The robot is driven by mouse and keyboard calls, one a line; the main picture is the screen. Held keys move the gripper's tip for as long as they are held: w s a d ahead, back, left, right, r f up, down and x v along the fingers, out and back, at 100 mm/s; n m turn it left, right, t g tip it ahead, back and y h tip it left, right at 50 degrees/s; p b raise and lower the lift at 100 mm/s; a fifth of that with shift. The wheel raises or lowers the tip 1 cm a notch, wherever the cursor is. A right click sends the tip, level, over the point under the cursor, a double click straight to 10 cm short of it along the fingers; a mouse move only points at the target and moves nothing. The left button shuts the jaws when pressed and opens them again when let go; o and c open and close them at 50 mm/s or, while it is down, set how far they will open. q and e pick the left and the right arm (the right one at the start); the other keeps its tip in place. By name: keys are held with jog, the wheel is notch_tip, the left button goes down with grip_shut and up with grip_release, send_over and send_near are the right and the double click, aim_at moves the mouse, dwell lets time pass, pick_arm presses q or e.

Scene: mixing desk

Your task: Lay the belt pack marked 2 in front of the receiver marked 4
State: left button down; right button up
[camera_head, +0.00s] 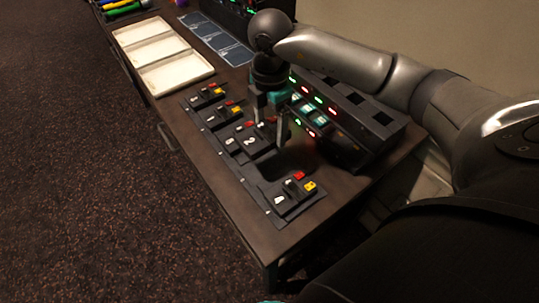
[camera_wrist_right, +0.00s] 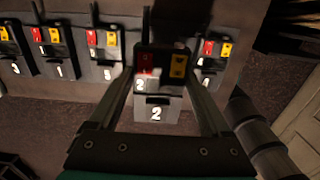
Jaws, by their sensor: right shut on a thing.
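The belt pack marked 2 (camera_head: 254,144) is black with a white 2 on its face. My right gripper (camera_head: 271,120) is shut on it, with one finger on each side. In the right wrist view the pack (camera_wrist_right: 157,107) sits between the fingers, with a red and a yellow button and an antenna at its far end. It appears raised over the dark strip, beside a dark empty-looking place. The receivers stand in a rack (camera_head: 385,118) with red and green lights, partly behind my right gripper. I cannot read which is marked 4. My left gripper is not in view.
Other belt packs lie in the strip: one at the near end (camera_head: 295,194) and several toward the far end (camera_head: 207,96). A white compartmented tray (camera_head: 186,80) and blue-grey marked panels (camera_head: 233,51) lie farther back. The desk edge is close to the strip's left side.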

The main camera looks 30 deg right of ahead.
send_over(270, 164)
notch_tip(270, 164, down, 7)
jog(key=shift+r+b, duration=0.2)
jog(key=shift+b, duration=0.25)
notch_tip(270, 164, down, 4)
jog(key=shift+w+r, duration=0.1)
jog(key=shift+r, duration=0.15)
jog(key=shift+f, duration=0.2)
jog(key=o, duration=1.5)
jog(key=shift+c, duration=0.2)
jog(key=shift+b, duration=0.3)
